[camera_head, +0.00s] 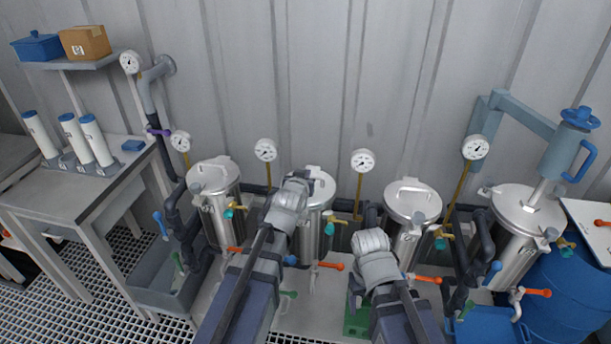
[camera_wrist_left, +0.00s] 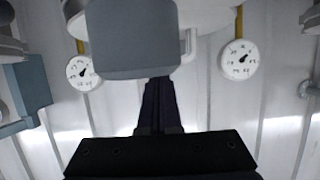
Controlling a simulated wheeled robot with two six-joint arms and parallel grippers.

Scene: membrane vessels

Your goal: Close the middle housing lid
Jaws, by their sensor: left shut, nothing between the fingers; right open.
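Several steel housings stand in a row along the wall. The second from the left (camera_head: 322,219) has a round lid (camera_head: 323,187) that looks seated on its rim, partly hidden by my left gripper. The third housing (camera_head: 402,244) has a lid (camera_head: 413,200) that looks flat on top.
The leftmost housing (camera_head: 215,176) and rightmost housing (camera_head: 512,250) flank these. A blue-handled column (camera_head: 567,150) rises above the rightmost. Gauges (camera_head: 363,160), orange-handled valves (camera_head: 331,266) and dark pipes crowd the row. A bench (camera_head: 50,190) stands left.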

